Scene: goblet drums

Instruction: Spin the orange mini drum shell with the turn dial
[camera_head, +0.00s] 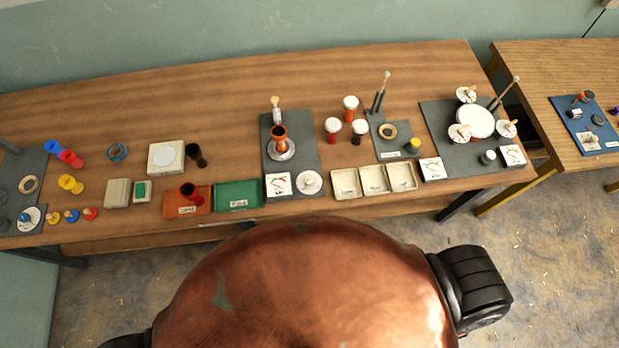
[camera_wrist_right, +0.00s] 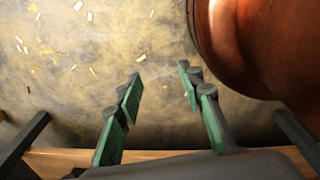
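The orange mini drum shell (camera_head: 279,133) stands upright, its dark open mouth up, on a round silvery turntable (camera_head: 281,151) on a grey mat (camera_head: 307,141). A round white dial (camera_head: 309,182), which looks like the turn dial, lies at the mat's front right corner. A white gauge card (camera_head: 279,185) with a coloured arc is just left of it. My right gripper (camera_wrist_right: 160,76) is open and empty in the right wrist view, its green-padded fingers apart above the floor. The drum shell is not in that view. Neither gripper shows in the head view.
A brush (camera_head: 276,104) stands behind the shell. A green tray (camera_head: 238,195) is left of the gauge card, and cream trays (camera_head: 345,183) are right of the dial. Several small white-topped drums (camera_head: 350,104) stand right of the mat. My copper-coloured body fills the front.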

